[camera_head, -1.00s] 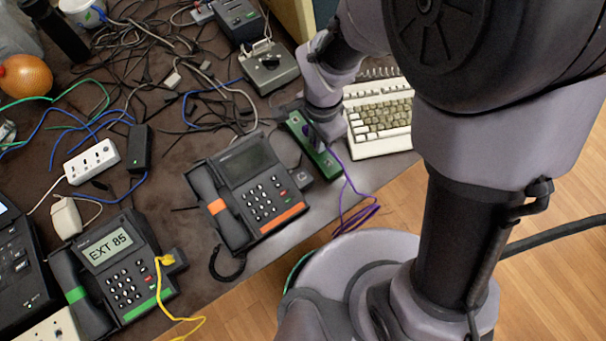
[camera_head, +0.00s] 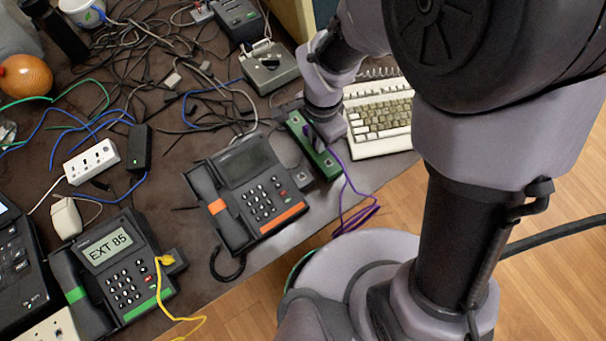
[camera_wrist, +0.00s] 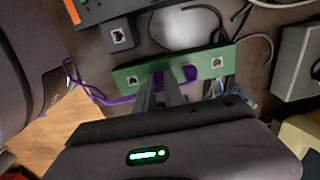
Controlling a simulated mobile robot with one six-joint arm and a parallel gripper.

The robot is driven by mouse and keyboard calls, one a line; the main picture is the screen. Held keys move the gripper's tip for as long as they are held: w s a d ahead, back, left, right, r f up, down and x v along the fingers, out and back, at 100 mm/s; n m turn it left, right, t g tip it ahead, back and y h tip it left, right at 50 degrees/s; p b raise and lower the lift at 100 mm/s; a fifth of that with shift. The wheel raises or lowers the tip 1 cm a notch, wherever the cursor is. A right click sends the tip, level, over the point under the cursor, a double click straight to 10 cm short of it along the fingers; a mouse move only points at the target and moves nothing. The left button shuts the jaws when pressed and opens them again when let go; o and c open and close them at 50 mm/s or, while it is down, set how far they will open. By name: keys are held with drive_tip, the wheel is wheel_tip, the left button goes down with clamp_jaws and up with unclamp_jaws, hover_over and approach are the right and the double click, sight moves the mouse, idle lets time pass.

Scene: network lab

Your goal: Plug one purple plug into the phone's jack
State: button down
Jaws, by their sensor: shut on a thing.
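The phone (camera_head: 245,165) with an orange stripe and a blank screen lies mid-table. Its jack is a small black box (camera_head: 302,179) at its right side; the jack's socket (camera_wrist: 118,36) faces up in the wrist view. A green block (camera_head: 320,160) with a socket near each end (camera_wrist: 130,80) lies right of the phone. My gripper (camera_wrist: 163,85) is over the middle of this block, shut on a purple plug (camera_wrist: 190,74), which its fingers partly hide. A purple cable (camera_head: 352,205) runs from there over the table's front edge. Whether the plug touches the block cannot be told.
A second phone (camera_head: 115,265), with a green stripe, "EXT 85" and a yellow cable, stands at lower left. A cream keyboard (camera_head: 380,118) lies right of the block. A grey switch box (camera_head: 268,68) and tangled dark cables lie behind. Bare tabletop shows between the phones.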

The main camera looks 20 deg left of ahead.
drive_tip(key=shift+r, duration=0.1)
idle(0.3)
drive_tip(key=shift+r+p, duration=1.6)
drive_tip(key=shift+r, duration=0.5)
idle(0.6)
drive_tip(key=shift+s+a+m, duration=0.1)
drive_tip(key=shift+s+m, duration=0.1)
drive_tip(key=shift+m, duration=0.2)
drive_tip(key=s+a+r+m, duration=0.1)
drive_tip(key=s+m, duration=0.3)
drive_tip(key=m, duration=0.4)
drive_tip(key=s+r+m, duration=0.2)
drive_tip(key=s+m, duration=0.1)
drive_tip(key=m, duration=0.5)
drive_tip(key=m+b, duration=0.1)
drive_tip(key=b, duration=0.3)
hover_over(302, 179)
drive_tip(key=shift+f, duration=2.45)
drive_tip(key=shift+f+b, duration=0.35)
drive_tip(key=shift+f, duration=0.25)
